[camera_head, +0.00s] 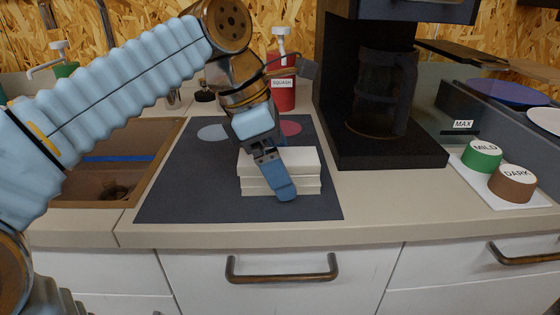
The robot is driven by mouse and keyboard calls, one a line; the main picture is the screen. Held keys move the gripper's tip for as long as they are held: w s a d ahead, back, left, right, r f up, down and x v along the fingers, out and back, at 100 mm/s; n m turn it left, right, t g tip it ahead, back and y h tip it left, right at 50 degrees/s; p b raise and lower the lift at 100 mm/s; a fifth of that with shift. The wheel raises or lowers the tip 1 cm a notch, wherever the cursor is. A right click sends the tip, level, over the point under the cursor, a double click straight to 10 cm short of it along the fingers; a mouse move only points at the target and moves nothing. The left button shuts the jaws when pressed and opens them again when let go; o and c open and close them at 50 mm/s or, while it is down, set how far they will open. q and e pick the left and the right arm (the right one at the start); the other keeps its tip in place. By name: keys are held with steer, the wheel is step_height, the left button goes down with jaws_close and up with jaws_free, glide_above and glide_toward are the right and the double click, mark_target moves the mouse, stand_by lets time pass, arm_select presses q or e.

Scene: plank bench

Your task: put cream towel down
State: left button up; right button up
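The cream towel (305,162) is a folded, layered block on a dark grey mat (180,200) in the head view. My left gripper (276,180) comes down over its front middle, with a blue finger across the top and front face. The gripper hides part of the towel, and only one finger shows clearly, so I cannot tell whether it is open or shut on the towel. The towel appears to rest on the mat. My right gripper is not in view.
A red squash bottle (284,94) stands behind the mat. A black coffee machine (390,155) is right, near green (482,156) and brown (512,183) lids. A sink (150,140) is left.

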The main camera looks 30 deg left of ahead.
arm_select(q)
steer(key=v, duration=0.7)
steer(key=shift+r, duration=0.3)
